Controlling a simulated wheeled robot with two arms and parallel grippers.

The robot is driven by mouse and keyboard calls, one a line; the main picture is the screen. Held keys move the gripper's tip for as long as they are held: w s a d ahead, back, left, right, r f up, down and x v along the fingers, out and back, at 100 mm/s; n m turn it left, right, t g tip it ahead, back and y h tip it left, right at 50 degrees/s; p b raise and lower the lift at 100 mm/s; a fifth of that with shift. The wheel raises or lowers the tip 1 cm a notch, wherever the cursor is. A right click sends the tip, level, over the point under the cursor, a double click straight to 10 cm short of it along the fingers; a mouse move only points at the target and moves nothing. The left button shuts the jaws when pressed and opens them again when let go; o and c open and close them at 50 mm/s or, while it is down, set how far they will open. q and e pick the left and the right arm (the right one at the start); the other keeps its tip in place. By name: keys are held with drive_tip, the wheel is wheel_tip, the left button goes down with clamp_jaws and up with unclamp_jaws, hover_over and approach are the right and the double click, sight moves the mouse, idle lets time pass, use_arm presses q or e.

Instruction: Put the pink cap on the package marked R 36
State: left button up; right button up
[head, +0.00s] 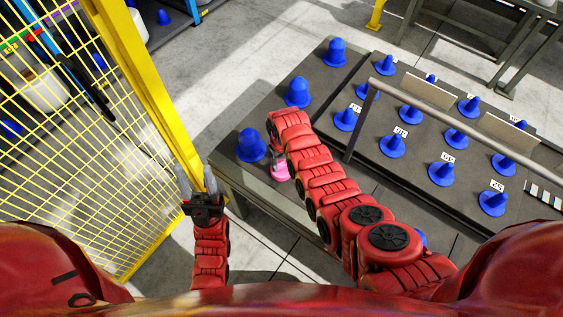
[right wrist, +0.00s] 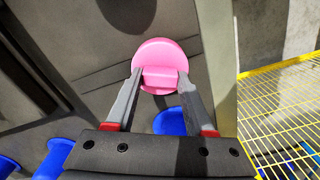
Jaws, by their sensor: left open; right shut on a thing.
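The pink cap (head: 279,171) is over the left part of the dark table, beside a blue cap. In the right wrist view the pink cap (right wrist: 160,52) sits between the two fingertips of my right gripper (right wrist: 159,76), which is shut on its grip bar. In the head view my right arm hides most of that gripper. I cannot tell whether the cap touches the table. My left gripper (head: 198,182) is open and empty, left of the table near the yellow post.
Several unlabelled blue caps (head: 298,92) stand along the table's left strip. A grey rail (head: 460,112) runs above the labelled packages (head: 411,113). A yellow mesh fence (head: 80,150) with a yellow post (head: 150,90) stands at the left.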

drive_tip(key=shift+f, duration=0.3)
drive_tip(key=o, duration=1.4)
drive_tip(key=shift+c, duration=0.2)
wheel_tip(320, 180, up, 9)
drive_tip(key=shift+w+f+b, duration=0.1)
drive_tip(key=shift+b, duration=1.05)
wheel_tip(320, 180, up, 3)
drive_tip(key=p, duration=0.1)
wheel_tip(320, 180, up, 6)
drive_tip(key=p, duration=0.6)
hover_over(281, 164)
drive_tip(key=shift+f+b, duration=0.15)
drive_tip(key=shift+b, duration=0.15)
drive_tip(key=shift+d, duration=0.1)
